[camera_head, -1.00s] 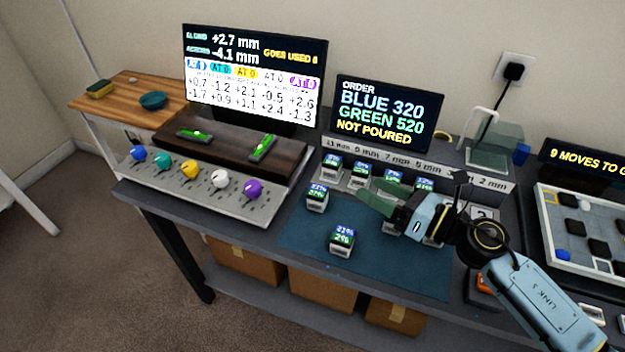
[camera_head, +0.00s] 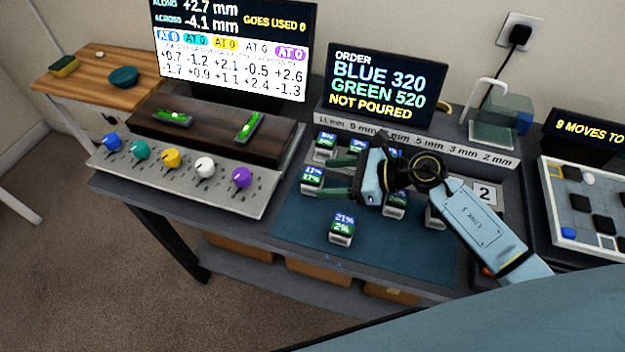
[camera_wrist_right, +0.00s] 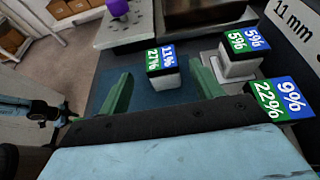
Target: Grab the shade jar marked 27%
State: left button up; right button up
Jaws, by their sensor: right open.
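The shade jar marked 27% (camera_head: 312,181) is a small cube-like jar with a blue and green label top, reading 11% over 27%. It stands upright at the left edge of the blue mat. In the right wrist view the jar (camera_wrist_right: 162,68) sits between and just beyond the two green fingertips. My right gripper (camera_head: 324,176) is open and empty, its fingers pointing left toward the jar. Whether a finger touches it I cannot tell. My left gripper is not in view.
A jar marked 21% and 2% (camera_head: 341,229) stands nearer the front. Jars marked 5% (camera_wrist_right: 238,57) and 9%, 22% (camera_wrist_right: 280,100) stand close to the right finger in the wrist view. Several other jars are partly behind my arm. A panel with coloured knobs (camera_head: 150,179) lies left.

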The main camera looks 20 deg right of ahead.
aim_at(319, 176)
jog(key=x, duration=0.5)
jog(key=shift+w+r, duration=0.1)
jog(key=c, duration=1.1)
